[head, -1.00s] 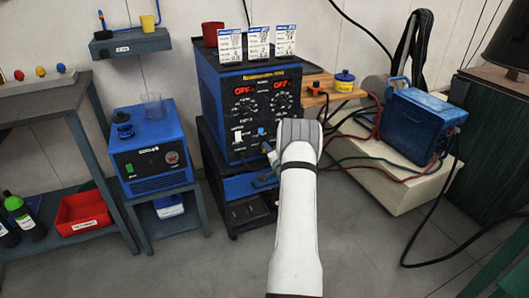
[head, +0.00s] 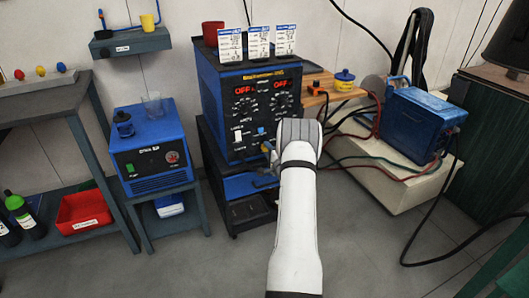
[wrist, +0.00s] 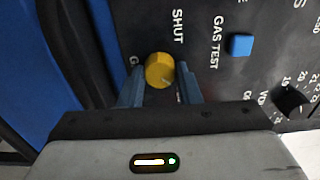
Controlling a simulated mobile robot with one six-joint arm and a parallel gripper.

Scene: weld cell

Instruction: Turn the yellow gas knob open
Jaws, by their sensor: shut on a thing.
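The yellow gas knob (wrist: 160,70) is on the dark front panel of the blue welding machine (head: 211,98). It shows in the wrist view, with the word SHUT printed above it and a partly hidden label at its left. My gripper (wrist: 158,88) has its two blue fingers on either side of the knob and is shut on it. In the head view my gripper (head: 270,150) is at the lower right of the machine's panel. My own wrist hides the knob there.
A blue GAS TEST button (wrist: 239,45) and a black dial (wrist: 291,100) lie right of the knob. Cards and a red cup (head: 213,34) stand on top of the machine. A blue cooler unit (head: 150,150) stands left. Cables and a blue box (head: 420,122) are at the right.

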